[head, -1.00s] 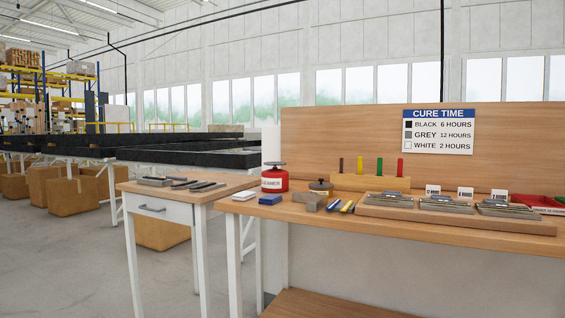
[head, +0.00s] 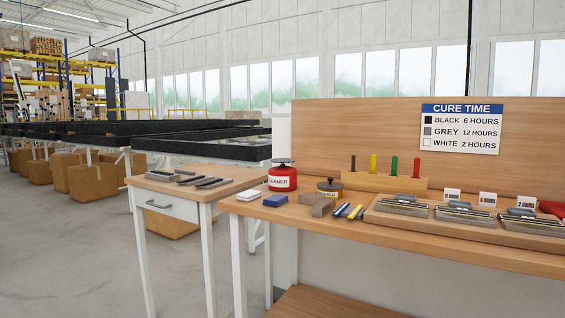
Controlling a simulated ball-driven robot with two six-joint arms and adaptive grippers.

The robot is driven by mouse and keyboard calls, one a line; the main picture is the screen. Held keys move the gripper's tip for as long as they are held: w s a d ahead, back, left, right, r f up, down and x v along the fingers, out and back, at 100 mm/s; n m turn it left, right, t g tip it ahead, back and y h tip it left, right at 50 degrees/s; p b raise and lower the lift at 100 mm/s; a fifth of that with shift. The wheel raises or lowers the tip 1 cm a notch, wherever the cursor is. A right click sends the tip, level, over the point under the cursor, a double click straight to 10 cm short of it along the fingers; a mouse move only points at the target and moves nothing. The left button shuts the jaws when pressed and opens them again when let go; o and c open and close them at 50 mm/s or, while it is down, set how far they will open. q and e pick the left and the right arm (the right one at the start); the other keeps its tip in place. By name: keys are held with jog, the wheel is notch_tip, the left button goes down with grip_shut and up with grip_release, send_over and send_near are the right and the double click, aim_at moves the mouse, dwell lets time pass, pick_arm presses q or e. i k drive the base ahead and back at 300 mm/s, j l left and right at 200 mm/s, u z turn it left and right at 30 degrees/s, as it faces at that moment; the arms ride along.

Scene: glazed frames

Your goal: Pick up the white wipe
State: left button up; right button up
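The white wipe (head: 248,195) looks like a small flat white block near the left end of the wooden workbench (head: 400,232). It lies to the left of a blue block (head: 275,200) and in front of the red cleaner can (head: 282,178). Nothing covers it. Neither of my grippers shows in the head view.
A smaller table (head: 170,190) with grey bars stands left of the bench, close to it. Grey blocks (head: 322,206), a brown tin (head: 329,188) and a wooden tray (head: 385,217) with metal frames fill the bench to the right. Open floor (head: 70,260) lies at the left.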

aim_at(248, 195)
jog(key=i+j+z, duration=0.2)
jog(key=i, duration=0.2)
jog(key=i+j+z, duration=0.15)
jog(key=i, duration=0.25)
jog(key=i+j+z, duration=0.2)
jog(key=i, duration=0.2)
